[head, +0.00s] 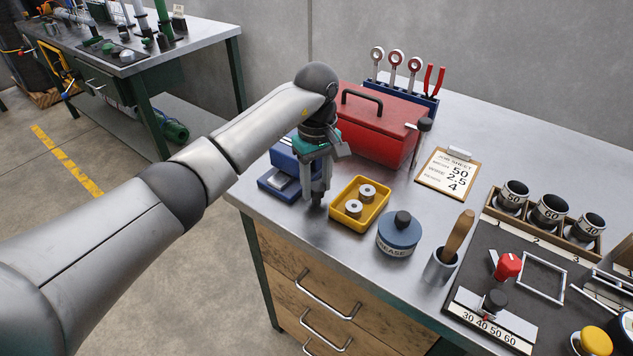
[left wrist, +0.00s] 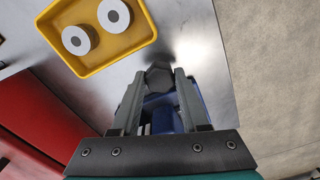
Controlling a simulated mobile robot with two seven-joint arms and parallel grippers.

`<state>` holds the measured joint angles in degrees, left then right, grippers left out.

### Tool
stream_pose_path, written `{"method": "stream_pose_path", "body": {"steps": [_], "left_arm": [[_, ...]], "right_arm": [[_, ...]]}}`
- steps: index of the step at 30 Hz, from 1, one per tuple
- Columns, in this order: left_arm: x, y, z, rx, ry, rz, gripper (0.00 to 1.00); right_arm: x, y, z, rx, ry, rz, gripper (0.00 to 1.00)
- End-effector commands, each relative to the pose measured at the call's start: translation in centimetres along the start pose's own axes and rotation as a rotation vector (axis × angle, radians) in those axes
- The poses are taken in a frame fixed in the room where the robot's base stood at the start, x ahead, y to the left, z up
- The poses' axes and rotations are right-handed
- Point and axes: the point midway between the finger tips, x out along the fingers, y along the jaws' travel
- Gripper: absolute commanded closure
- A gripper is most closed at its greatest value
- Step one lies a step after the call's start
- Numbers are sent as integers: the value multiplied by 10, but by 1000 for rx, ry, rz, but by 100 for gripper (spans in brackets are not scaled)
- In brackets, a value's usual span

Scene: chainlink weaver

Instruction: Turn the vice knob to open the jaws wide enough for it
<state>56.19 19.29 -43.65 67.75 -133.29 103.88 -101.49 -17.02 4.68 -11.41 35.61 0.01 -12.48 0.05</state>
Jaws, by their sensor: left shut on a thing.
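The blue vice (head: 268,184) sits at the near left corner of the workbench, partly hidden behind my left gripper (head: 318,194). Its pale jaw part shows beside the gripper. In the left wrist view, the dark faceted vice knob (left wrist: 158,76) is between the fingertips of my left gripper (left wrist: 158,80), which is shut on it. Blue parts of the vice (left wrist: 160,115) show between and behind the fingers. The gap between the jaws is not clear in either view. My right gripper is not in view.
A yellow tray (head: 342,219) with two white rollers stands just right of the gripper. A red toolbox (head: 375,140) is behind it. A grease tin (head: 399,234), a job sheet (head: 448,171) and a row of labelled cups (head: 550,209) lie farther right.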

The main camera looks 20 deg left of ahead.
Motion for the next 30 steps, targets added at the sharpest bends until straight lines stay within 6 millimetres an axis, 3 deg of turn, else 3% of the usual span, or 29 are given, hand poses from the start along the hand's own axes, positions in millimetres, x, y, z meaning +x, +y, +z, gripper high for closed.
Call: {"method": "stream_pose_path", "body": {"steps": [4,17,30], "left_arm": [[0,0,0,-1,1,0,100],[-1,-1,-1,-48,1,-1,100],[-2,-1,-1,-376,2,-2,100]], "right_arm": [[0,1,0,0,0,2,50],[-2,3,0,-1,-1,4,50],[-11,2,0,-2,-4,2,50]]}}
